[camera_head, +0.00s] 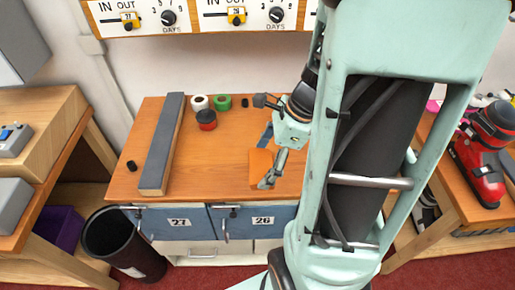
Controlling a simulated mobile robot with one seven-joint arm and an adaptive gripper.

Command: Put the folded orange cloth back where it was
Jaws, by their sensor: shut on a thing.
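The folded orange cloth (260,166) is at the right of the bench's wooden top, beside my arm. My gripper (267,181) is shut on the cloth near its lower right edge. The gripper's fingers hide part of the cloth. I cannot tell whether the cloth rests on the bench or is held just above it.
A long grey bar (163,143) lies on the bench top (220,150). White (199,102), green (222,101) and red-black (206,120) rolls stand near the back. A black bin (112,238) stands at the front left. The bench's middle is clear.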

